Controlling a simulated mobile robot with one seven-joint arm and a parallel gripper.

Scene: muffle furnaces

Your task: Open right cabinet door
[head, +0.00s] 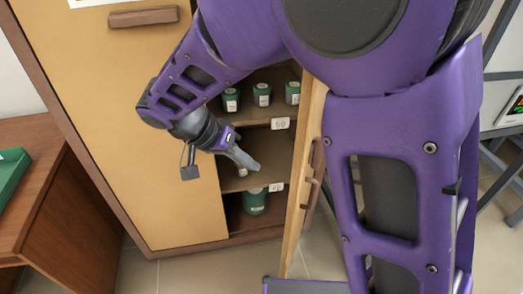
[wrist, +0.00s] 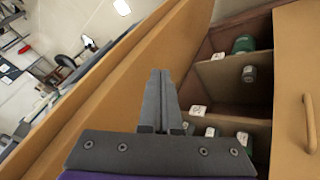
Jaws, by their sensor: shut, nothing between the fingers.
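The right cabinet door (head: 302,165) stands open and is seen nearly edge-on in the head view, with its brown handle (head: 314,182) on the outer face. In the wrist view the door (wrist: 118,75) is the tan panel slanting across the left. My gripper (head: 254,166) is in front of the shelves, between the open door and the closed left door (head: 165,150). In the wrist view my gripper (wrist: 160,75) has its fingers together and empty, overlapping the door's inner side. I cannot tell whether they touch it.
Shelves hold several green-and-white jars (head: 262,94) and a larger green jar (head: 255,201). The left door's handle (head: 143,17) sticks out. A brown desk (head: 75,215) stands at left. Tiled floor (head: 190,270) is clear in front.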

